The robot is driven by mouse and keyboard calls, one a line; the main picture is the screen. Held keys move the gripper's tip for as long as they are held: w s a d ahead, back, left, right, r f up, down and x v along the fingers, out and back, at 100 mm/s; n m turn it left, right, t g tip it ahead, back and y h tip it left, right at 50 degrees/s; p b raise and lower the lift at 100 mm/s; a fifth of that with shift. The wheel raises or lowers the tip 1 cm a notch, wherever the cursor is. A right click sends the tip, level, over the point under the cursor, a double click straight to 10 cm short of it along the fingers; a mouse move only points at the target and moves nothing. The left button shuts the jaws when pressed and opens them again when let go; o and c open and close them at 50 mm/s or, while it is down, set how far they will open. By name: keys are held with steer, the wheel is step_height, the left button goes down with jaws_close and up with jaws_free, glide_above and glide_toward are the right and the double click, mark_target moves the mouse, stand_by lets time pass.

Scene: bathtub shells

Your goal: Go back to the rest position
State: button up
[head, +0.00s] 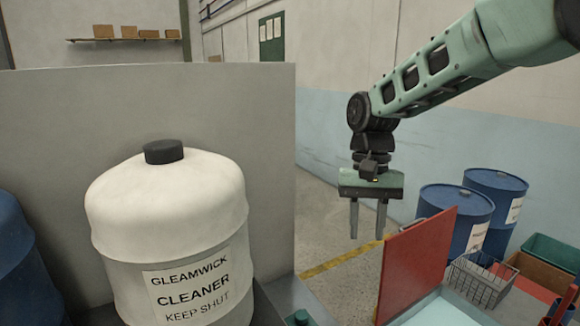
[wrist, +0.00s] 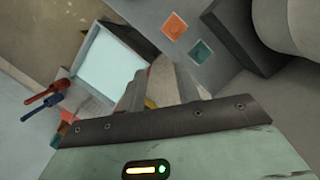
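My gripper (head: 368,220) hangs in the air right of centre in the head view, fingers pointing down. Its two fingers are apart, with nothing visible between them. In the wrist view the gripper (wrist: 160,88) shows above the dark bar, and again nothing is seen held. It is to the right of the white cleaner drum (head: 165,210) and above and left of the red panel (head: 415,265), apart from both.
A grey wall panel (head: 200,100) stands behind the drum. Blue barrels (head: 455,205), a wire basket (head: 480,280) and bins (head: 550,255) are at the right. A pale blue surface (wrist: 108,60) and orange (wrist: 174,27) and green (wrist: 200,52) buttons lie below my gripper.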

steer(key=s+f+n+t+b, duration=0.1)
steer(key=s+f+n, duration=0.2)
steer(key=s, duration=1)
steer(key=s+f+n+t+b, duration=0.1)
steer(key=s+f+n, duration=0.3)
steer(key=s, duration=0.9)
steer(key=shift+s+n+t, duration=0.3)
steer(key=shift+s+n, duration=0.1)
steer(key=shift+n, duration=0.6)
steer(key=shift+a, duration=0.15)
